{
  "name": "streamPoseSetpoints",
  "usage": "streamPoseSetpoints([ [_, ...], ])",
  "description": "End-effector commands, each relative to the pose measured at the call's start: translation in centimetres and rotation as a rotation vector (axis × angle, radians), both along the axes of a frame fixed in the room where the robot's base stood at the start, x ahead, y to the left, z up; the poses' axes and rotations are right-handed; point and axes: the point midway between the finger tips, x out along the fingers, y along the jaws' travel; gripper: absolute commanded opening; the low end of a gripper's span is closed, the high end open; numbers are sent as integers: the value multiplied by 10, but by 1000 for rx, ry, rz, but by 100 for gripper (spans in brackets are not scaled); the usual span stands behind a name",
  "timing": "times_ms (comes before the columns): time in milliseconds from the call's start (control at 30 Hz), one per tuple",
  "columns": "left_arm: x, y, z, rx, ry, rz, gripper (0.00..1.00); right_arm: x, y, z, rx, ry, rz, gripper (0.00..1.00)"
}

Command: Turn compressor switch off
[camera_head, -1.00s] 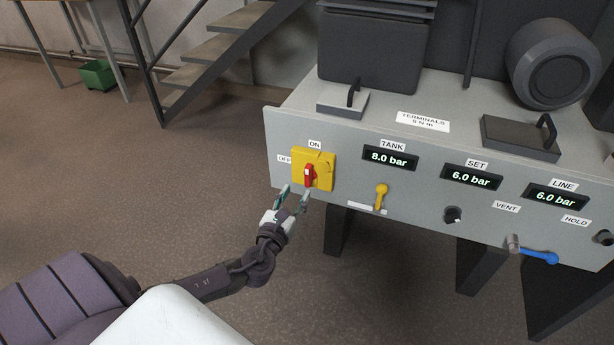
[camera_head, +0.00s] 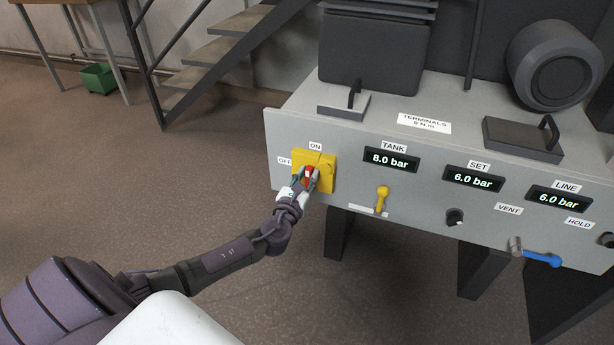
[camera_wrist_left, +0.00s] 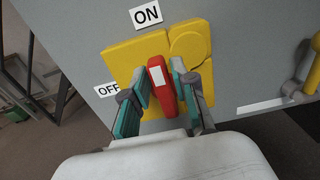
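The compressor switch is a red handle (camera_head: 308,174) on a yellow plate (camera_head: 326,178) at the left end of the grey panel. In the left wrist view the red handle (camera_wrist_left: 162,86) stands nearly upright towards the ON label (camera_wrist_left: 146,14), tilted slightly left. The OFF label (camera_wrist_left: 107,90) is to its left. My left gripper (camera_head: 307,178) is at the switch. In the left wrist view its fingers (camera_wrist_left: 160,88) stand open on both sides of the handle, with a small gap at the left finger. My right gripper is not in view.
The panel (camera_head: 420,215) also carries a yellow lever (camera_head: 382,197), a black knob (camera_head: 454,217) and a blue lever (camera_head: 541,259) to the right of the switch. Displays sit above them. Stairs (camera_head: 215,50) stand at the back left. The floor left of the panel is clear.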

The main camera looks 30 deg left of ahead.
Motion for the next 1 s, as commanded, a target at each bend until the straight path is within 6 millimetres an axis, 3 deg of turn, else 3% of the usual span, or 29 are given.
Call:
streamPoseSetpoints([
  [33, 0, 0, 0, 0, 0, 0, 14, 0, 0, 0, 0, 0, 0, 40],
  [133, 0, 0, 0, 0, 0, 0, 0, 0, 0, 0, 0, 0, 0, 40],
  [533, -1, 1, -1, -47, -11, 1, 0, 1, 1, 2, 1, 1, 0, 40],
  [1000, -3, 10, -5, -395, -96, 0, 0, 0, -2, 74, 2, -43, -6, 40],
])
